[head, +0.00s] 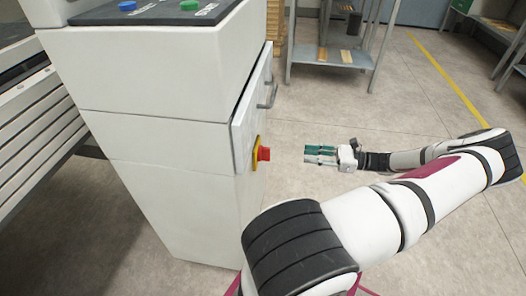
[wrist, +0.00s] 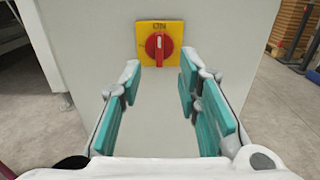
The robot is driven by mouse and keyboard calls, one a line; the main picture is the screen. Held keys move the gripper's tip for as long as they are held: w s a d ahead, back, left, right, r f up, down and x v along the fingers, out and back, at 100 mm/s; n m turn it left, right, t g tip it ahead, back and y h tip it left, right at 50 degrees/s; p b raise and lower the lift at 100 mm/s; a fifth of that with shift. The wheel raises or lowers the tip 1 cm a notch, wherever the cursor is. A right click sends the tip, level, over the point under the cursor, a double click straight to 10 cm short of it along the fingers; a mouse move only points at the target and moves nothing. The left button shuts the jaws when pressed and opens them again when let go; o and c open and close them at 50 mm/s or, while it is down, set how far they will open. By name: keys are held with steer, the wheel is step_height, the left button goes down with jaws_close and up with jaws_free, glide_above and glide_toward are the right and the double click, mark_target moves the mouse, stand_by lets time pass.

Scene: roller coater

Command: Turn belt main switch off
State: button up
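The belt main switch is a red rotary knob (wrist: 158,46) on a yellow square plate (wrist: 174,29), mounted on the side of a white cabinet. In the head view the red knob (head: 263,154) sticks out from the cabinet side. My gripper (head: 306,154) is a short way to the right of the knob, pointing at it and not touching it. In the wrist view its teal-padded fingers (wrist: 160,75) are apart with nothing between them.
The white cabinet (head: 170,150) has a panel with a handle (head: 268,95) above the switch and blue and green buttons on top. A grey shelf rack (head: 330,52) stands behind. The floor around my gripper is clear.

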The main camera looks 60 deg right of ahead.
mark_target(264, 154)
steer(key=b+x, duration=0.2)
steer(key=x, duration=1.1)
steer(key=shift+w+b, duration=0.2)
steer(key=shift+b, duration=0.2)
steer(key=shift+a+r, duration=0.1)
steer(key=shift+a, duration=0.05)
jaws_close()
